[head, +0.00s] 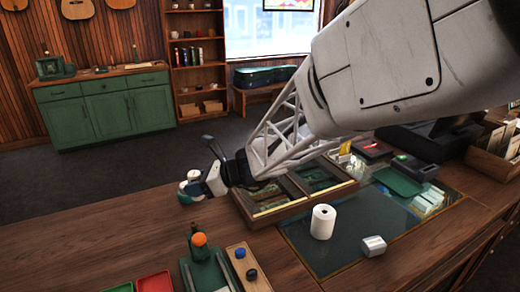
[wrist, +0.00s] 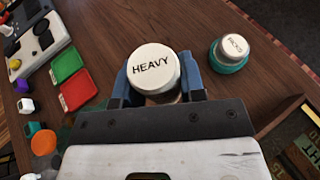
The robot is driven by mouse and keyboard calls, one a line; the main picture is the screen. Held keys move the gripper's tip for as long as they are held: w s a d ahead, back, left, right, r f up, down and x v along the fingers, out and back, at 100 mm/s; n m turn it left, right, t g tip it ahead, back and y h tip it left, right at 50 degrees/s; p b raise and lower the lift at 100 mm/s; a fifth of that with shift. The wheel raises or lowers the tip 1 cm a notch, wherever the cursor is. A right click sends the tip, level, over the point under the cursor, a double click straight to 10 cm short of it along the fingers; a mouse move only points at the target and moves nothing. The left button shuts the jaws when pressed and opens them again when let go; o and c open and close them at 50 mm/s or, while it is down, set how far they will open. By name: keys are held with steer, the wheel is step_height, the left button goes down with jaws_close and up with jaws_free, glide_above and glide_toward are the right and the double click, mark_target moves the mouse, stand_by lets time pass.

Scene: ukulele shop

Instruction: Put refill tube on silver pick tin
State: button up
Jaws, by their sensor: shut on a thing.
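My gripper (wrist: 155,85) is shut on a round container with a white lid reading "HEAVY" (wrist: 152,68), which I take as the refill tube. Its body is mostly hidden under the lid and fingers. In the head view my gripper (head: 203,184) is over the left part of the wooden counter. A teal round tin with a pale lid (wrist: 230,50) stands apart, right of the held container in the wrist view; its small lettering is hard to read. A small silvery box (head: 374,246), possibly the silver pick tin, sits on the glass counter inset.
A white paper roll (head: 323,222) stands left of the silvery box. A wooden display case (head: 268,212) lies under my arm. Red (wrist: 77,90) and green (wrist: 66,63) trays and an orange-topped bottle (head: 199,240) are near the counter's front. Bare wood lies left of the case.

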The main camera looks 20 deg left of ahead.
steer(key=w+a, duration=0.3)
steer(key=w+a+f, duration=0.1)
steer(key=w+a, duration=0.2)
steer(key=a, duration=0.1)
steer(key=w+a, duration=0.3)
steer(key=shift+w+a+f, duration=0.2)
steer(key=shift+w+a, duration=0.05)
steer(key=shift+a, duration=0.1)
steer(key=shift+f, duration=1.75)
steer(key=o, duration=0.9)
steer(key=shift+f, duration=0.1)
steer(key=v, duration=1.2)
